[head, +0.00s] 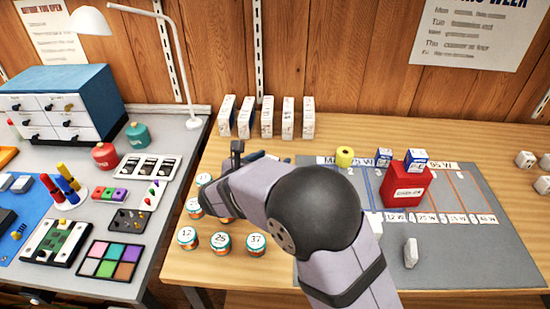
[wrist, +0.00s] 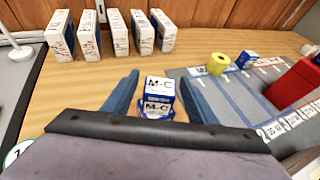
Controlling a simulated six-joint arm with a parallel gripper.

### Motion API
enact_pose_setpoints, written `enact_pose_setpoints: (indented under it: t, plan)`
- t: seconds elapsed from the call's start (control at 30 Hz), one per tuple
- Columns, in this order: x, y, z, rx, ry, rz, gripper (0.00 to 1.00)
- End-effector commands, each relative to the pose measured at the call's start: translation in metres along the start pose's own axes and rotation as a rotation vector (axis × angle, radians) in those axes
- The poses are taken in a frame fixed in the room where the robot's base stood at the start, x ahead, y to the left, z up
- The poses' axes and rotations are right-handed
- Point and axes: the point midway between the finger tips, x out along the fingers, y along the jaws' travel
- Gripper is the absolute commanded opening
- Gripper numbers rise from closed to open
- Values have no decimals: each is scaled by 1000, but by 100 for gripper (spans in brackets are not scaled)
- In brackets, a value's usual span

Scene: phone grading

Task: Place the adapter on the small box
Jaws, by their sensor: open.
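A blue-and-white cube marked "M-C" (wrist: 159,84), which looks like an adapter, stands on the wooden table between the fingers of my gripper (wrist: 158,92) in the wrist view. My gripper is open, one blue finger on either side with gaps showing. In the head view my arm hides this cube. Similar blue-and-white cubes are on the mat (head: 384,157) and at the red box (head: 404,190); whether the second cube (head: 416,158) rests on the red box or behind it I cannot tell. Which thing is the small box is not clear.
Several upright white boxes (head: 268,117) stand in a row at the back. A yellow roll (head: 344,156) is on the grey mat (head: 465,255). Round numbered tins (head: 221,244) stand left of my arm. A white plug-like piece (head: 411,252) stands at the mat's front.

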Motion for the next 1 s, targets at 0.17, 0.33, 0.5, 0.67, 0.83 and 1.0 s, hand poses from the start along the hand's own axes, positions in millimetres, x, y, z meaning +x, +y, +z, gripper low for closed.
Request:
enact_pose_setpoints:
  t: [0.17,0.33,0.5,0.67,0.83,1.0]
  plan:
    - [-35,2,0,0,-2,5,53]
    - [-63,1,0,-1,-1,5,53]
    - [-81,1,0,-1,-1,2,53]
    - [-89,0,0,-2,-1,1,53]
    - [-90,0,0,-2,0,0,53]
    - [-90,0,0,-1,0,0,53]
